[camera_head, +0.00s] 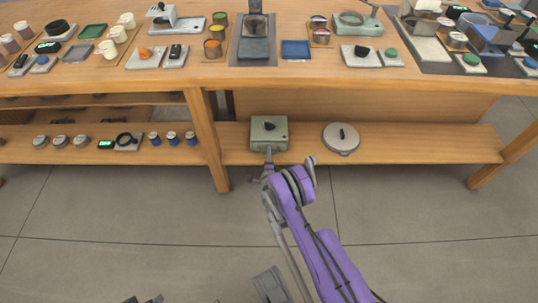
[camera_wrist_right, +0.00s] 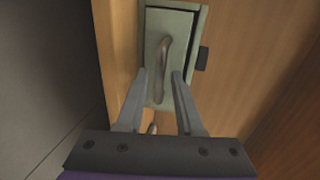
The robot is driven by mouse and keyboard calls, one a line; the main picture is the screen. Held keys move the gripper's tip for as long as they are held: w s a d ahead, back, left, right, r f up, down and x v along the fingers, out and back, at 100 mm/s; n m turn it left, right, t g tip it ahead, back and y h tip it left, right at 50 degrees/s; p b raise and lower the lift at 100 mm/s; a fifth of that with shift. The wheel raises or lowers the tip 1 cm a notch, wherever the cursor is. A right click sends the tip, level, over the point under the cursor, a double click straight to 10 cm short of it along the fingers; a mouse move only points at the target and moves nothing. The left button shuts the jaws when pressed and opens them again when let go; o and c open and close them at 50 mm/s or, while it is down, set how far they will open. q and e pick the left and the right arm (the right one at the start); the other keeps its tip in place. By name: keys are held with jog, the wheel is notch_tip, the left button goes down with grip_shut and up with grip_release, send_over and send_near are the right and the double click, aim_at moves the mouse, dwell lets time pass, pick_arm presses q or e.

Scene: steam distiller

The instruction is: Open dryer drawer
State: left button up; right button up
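The dryer is a small grey-green box (camera_head: 269,132) with a dark knob on top, on the low shelf under the table. In the right wrist view its pale green front (camera_wrist_right: 155,28) carries a curved metal handle (camera_wrist_right: 163,68). A dark gap shows along the front's right edge; I cannot tell how far the drawer is out. My right gripper (camera_wrist_right: 160,73) is open, its fingers on either side of the handle, with visible space between them and it. In the head view the right gripper (camera_head: 268,164) is at the dryer's front. Only unclear dark bits show at the bottom edge where my left gripper may be.
A round grey lidded item (camera_head: 341,138) sits on the low shelf (camera_head: 420,144) right of the dryer. A wooden table leg (camera_head: 208,140) stands to the left. The crowded tabletop (camera_head: 130,77) overhangs the shelf. The floor (camera_head: 110,220) in front is clear.

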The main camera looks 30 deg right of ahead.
grip_shut()
dwell(1.2)
